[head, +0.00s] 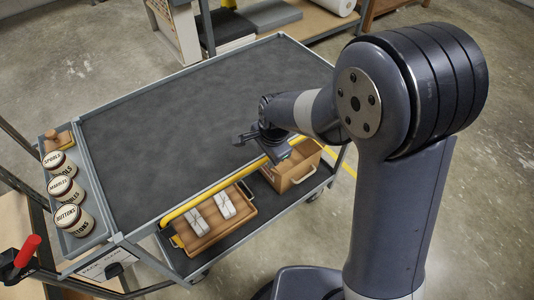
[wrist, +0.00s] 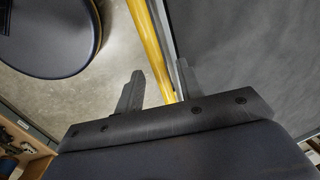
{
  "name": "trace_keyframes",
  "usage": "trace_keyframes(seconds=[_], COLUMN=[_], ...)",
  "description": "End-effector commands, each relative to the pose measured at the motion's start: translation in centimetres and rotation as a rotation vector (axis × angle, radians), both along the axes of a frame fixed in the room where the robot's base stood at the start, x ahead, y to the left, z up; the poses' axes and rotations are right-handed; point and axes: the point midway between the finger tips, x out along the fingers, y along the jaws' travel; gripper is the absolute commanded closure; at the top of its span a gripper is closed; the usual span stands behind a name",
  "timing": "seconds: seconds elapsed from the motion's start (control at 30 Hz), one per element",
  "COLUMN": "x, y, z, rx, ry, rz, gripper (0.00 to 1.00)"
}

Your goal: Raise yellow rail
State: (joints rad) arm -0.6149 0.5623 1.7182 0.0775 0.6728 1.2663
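The yellow rail (head: 212,190) is a long bar running along the near side of the cart, close beside the edge of its dark top (head: 180,120). My gripper (head: 262,149) is over the right part of the rail and hides some of it. In the wrist view, the rail (wrist: 152,45) passes between the two spread fingers of my gripper (wrist: 158,88), with gaps visible on both sides. The fingers are open and do not appear to be closed on it. Whether they reach down around the rail is hard to tell.
The cart's lower shelf holds a wooden tray (head: 190,243) with two wrapped white packets and an open brown box (head: 300,177). Several labelled jars (head: 62,187) stand in a side tray at left. The cart's top is clear.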

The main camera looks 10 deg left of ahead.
Motion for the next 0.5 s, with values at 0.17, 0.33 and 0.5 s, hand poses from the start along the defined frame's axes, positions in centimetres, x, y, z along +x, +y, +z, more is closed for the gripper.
trace_keyframes(seconds=[0.17,0.33,0.5], x=[0.01,0.01,0.01], y=[0.01,0.01,0.0], z=[-0.01,0.01,0.03], rx=[0.0,0.0,0.001], ry=[0.0,0.0,-0.001], rz=[0.0,0.001,0.001], gripper=[0.64,0.75,0.89])
